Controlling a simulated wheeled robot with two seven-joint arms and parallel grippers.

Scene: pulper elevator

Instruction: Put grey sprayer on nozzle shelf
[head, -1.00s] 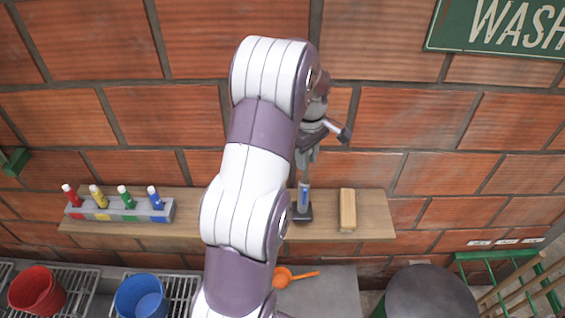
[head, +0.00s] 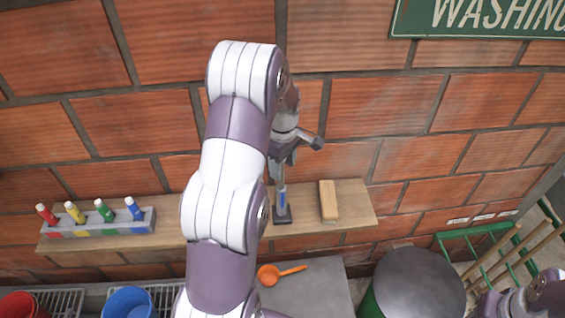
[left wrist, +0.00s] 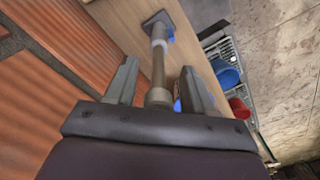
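The grey sprayer (head: 283,203) stands upright on its dark foot on the wooden shelf (head: 357,207), with a blue mark on its stem. My left gripper (head: 281,168) is above it, pointing down. In the left wrist view the sprayer's stem (left wrist: 158,55) runs between the two fingers of my left gripper (left wrist: 159,66), with a visible gap on each side, so the fingers look open around it. The arm hides part of the shelf. A dark-tipped part sticks out right of the gripper; I cannot tell whether it belongs to the sprayer. My right gripper does not show.
A tan block (head: 328,202) stands close right of the sprayer. A rack (head: 97,227) with red, yellow, green and blue nozzles is at the shelf's left. Below are an orange scoop (head: 268,275), a blue bucket (head: 128,303) and a grey-lidded drum (head: 418,284). The brick wall is behind.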

